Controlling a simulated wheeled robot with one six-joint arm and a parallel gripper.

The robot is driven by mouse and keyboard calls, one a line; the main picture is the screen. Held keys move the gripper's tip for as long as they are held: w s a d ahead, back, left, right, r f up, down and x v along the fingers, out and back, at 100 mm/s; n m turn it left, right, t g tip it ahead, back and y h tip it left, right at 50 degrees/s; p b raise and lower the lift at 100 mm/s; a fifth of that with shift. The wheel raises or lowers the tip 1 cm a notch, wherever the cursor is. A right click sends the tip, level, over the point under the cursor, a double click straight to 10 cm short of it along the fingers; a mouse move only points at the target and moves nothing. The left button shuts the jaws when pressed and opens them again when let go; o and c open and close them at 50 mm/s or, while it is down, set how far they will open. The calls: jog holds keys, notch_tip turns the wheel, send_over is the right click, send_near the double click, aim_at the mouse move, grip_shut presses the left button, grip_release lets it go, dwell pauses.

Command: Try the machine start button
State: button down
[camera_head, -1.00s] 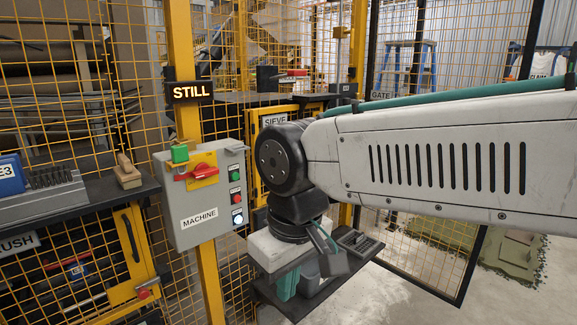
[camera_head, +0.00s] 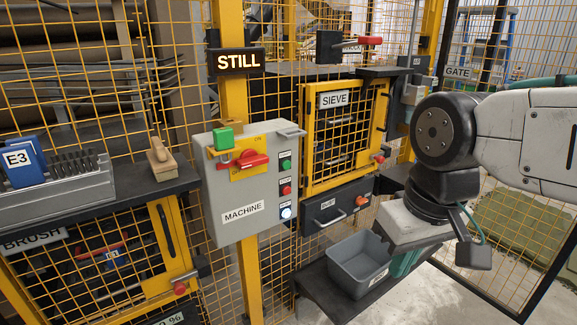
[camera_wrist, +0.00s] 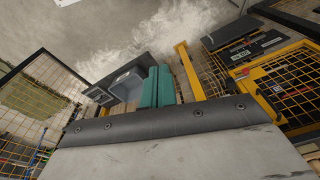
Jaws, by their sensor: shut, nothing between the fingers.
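The grey machine control box (camera_head: 230,190), labelled MACHINE, hangs on a yellow post left of centre in the head view. On its right side are a green button (camera_head: 286,163), a red button (camera_head: 286,189) and a lit white-blue button (camera_head: 286,212); their small labels are unreadable. A red rotary handle (camera_head: 248,160) lies roughly level on a yellow plate, with a green block (camera_head: 223,138) above left. A sign (camera_head: 238,62) reads STILL. My gripper (camera_head: 402,268) hangs right of the box, apart from it, teal fingers together and empty. The fingers also show in the wrist view (camera_wrist: 158,72).
A grey bin (camera_head: 358,265) stands on a low dark shelf behind my gripper. A yellow-framed SIEVE door (camera_head: 343,135) is right of the box. A brush (camera_head: 161,158) and E3 block (camera_head: 22,160) rest on the left ledge. Yellow mesh fencing surrounds the box.

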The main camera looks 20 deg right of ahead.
aim_at(286, 165)
jog(key=w+a+m+t+y, duration=0.1)
jog(key=w+a+t+y, duration=0.1)
jog(key=w, duration=0.7)
jog(key=w+a+t+y, duration=0.1)
jog(key=w+a+t, duration=0.15)
jog(key=w, duration=0.55)
jog(key=w+d+f+m+t, duration=0.1)
jog(key=w+d+f+m, duration=0.1)
jog(key=w, duration=0.5)
jog(key=w+d+f+m+t+h, duration=0.1)
jog(key=w+d+m, duration=0.1)
jog(key=w, duration=0.5)
jog(key=shift+w+f+h, duration=0.2)
jog(key=shift+f+h, duration=0.1)
jog(key=shift+f, duration=0.1)
jog(key=shift+d+t, duration=0.1)
jog(key=shift+t, duration=0.15)
jog(key=shift+w+a, duration=0.45)
jog(key=shift+w, duration=0.95)
jog(key=shift+w+a, duration=0.45)
jog(key=shift+w, duration=0.95)
jog(key=shift+w+a, duration=0.45)
jog(key=shift+w, duration=0.95)
jog(key=shift+w, duration=0.15)
jog(key=shift+w+a, duration=0.15)
jog(key=shift+w, duration=0.1)
